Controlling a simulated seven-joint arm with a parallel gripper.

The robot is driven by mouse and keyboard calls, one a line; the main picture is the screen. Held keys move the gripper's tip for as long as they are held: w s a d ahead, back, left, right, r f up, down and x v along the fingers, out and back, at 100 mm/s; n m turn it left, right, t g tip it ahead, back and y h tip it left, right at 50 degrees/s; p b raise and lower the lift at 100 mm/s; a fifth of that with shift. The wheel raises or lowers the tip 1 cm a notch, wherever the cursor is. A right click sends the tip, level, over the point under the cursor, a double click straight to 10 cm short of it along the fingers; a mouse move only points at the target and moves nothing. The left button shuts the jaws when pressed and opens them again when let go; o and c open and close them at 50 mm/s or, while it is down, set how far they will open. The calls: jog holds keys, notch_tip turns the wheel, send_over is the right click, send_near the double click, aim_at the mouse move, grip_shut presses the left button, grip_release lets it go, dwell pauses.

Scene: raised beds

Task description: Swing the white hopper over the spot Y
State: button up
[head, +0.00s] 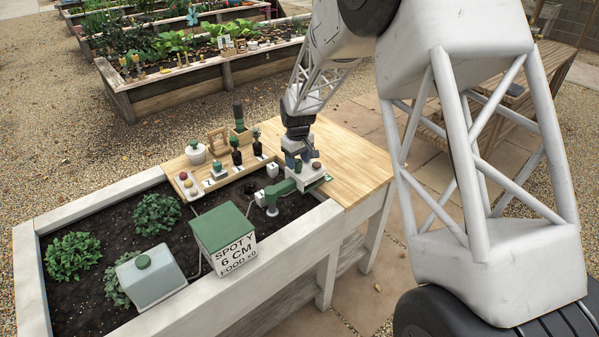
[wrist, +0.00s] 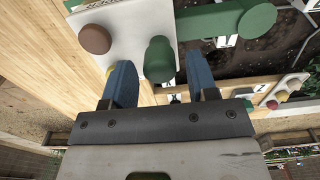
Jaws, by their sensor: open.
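The white hopper (head: 311,172) is at the right end of the bed by the wooden top, joined to a green arm (head: 284,188). In the wrist view its white top (wrist: 127,30) carries a brown knob (wrist: 95,39) and a green knob (wrist: 158,60). My gripper (head: 298,158) is over the hopper. In the wrist view my blue fingers (wrist: 160,80) are apart, one on each side of the green knob; contact cannot be told. A green-topped sign box (head: 226,240) reads "SPOT Y 6 CM FOOD x0". The soil mark for spot Y cannot be made out.
A grey-white box with a green knob (head: 151,278) and leafy plants (head: 157,213) stand in the bed. Small white blocks (head: 260,198) stand by the green arm. The wooden top (head: 350,160) is mostly bare.

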jog(key=shift+c, duration=0.3)
jog(key=c, duration=0.5)
jog(key=shift+o, duration=0.2)
jog(key=shift+w+a, duration=0.15)
jog(key=shift+w+a, duration=0.45)
jog(key=shift+a, duration=0.2)
jog(key=shift+w+a, duration=0.45)
jog(key=shift+a, duration=0.2)
jog(key=shift+o, duration=0.2)
jog(key=shift+a, duration=0.1)
